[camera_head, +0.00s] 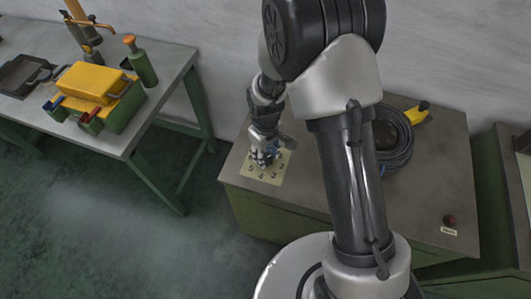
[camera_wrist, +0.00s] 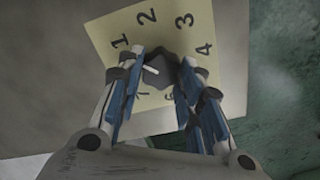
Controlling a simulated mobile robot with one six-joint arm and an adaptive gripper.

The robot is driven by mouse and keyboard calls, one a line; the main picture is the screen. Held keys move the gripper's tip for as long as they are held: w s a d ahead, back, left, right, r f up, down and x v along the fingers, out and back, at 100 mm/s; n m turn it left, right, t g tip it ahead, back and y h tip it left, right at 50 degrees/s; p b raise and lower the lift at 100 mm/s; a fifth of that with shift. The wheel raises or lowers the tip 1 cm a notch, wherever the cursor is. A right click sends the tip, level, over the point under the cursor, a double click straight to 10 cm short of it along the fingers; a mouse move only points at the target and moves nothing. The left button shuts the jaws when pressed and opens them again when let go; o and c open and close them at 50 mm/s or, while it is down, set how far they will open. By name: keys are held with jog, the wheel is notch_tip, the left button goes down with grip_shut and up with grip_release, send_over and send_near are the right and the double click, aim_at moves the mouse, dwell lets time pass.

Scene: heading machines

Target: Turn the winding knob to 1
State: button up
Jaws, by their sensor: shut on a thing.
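The winding knob (camera_wrist: 158,80) is a dark grey knob on a pale yellow dial plate (camera_wrist: 165,36). The plate carries black numerals; 1, 2, 3, 4, 6 and 7 show in the wrist view. A white pointer mark (camera_wrist: 150,71) on the knob points left, between the 1 and the 7. My gripper (camera_wrist: 163,60) is shut on the knob, one finger on each side. In the head view, my gripper (camera_head: 264,158) reaches down onto the plate (camera_head: 284,160) at the cabinet's left end and hides most of the knob.
On the green cabinet's grey top (camera_head: 420,180) lie a coiled dark cable (camera_head: 397,150), a yellow tool (camera_head: 418,112) and a dark red button (camera_head: 449,220). A bench (camera_head: 160,95) at left holds a yellow-green box (camera_head: 92,82) and a green bottle (camera_head: 143,68). Floor between is clear.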

aim_at(265, 156)
jog(key=o, duration=1.1)
jog(key=shift+c, duration=0.2)
notch_tip(265, 156, up, 12)
